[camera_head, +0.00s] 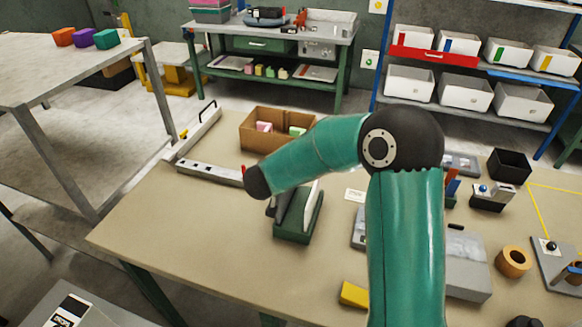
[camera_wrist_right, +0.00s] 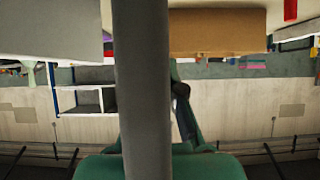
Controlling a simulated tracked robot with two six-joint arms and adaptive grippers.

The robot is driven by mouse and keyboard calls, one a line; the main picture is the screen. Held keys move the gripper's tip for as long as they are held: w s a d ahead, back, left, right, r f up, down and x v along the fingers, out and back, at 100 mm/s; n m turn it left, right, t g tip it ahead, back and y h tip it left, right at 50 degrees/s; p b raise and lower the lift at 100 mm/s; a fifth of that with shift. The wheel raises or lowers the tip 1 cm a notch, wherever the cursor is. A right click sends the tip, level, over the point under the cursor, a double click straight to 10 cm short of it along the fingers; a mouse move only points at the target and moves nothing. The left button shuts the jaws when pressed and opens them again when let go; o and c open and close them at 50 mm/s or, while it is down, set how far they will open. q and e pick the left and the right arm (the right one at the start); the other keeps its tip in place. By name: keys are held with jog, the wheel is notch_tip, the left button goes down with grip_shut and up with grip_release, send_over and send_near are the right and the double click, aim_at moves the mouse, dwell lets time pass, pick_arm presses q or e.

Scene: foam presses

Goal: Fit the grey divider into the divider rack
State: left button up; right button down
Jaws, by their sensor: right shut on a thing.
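The green divider rack (camera_head: 292,236) stands on the workbench in the head view, with a pale upright panel (camera_head: 312,206) at its right side. My right arm's wrist end hangs just above and left of the rack. The right gripper (camera_head: 273,208) is mostly hidden behind my wrist; only a small grey part shows at the rack's left side. It is shut on the grey divider, which appears as a dark grey upright bar (camera_wrist_right: 145,90) down the middle of the right wrist view. I cannot tell whether the divider's lower edge sits in a slot. My left gripper is not in view.
A cardboard box (camera_head: 268,138) with pink and green pieces stands behind the rack. A long grey rail (camera_head: 208,172) lies to the left. A yellow block (camera_head: 353,294) is near the front edge, and a grey press (camera_head: 465,270) stands at right. The bench's front left is clear.

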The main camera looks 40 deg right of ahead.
jog(key=shift+f+b, duration=1.1)
jog(key=shift+f, duration=0.85)
jog(key=c, duration=1.2)
grip_release()
jog(key=shift+r, duration=0.1)
jog(key=v, duration=1.1)
jog(key=shift+s+a, duration=0.15)
jog(key=shift+a, duration=0.05)
jog(key=shift+s+a+r, duration=0.1)
jog(key=shift+a+r, duration=0.05)
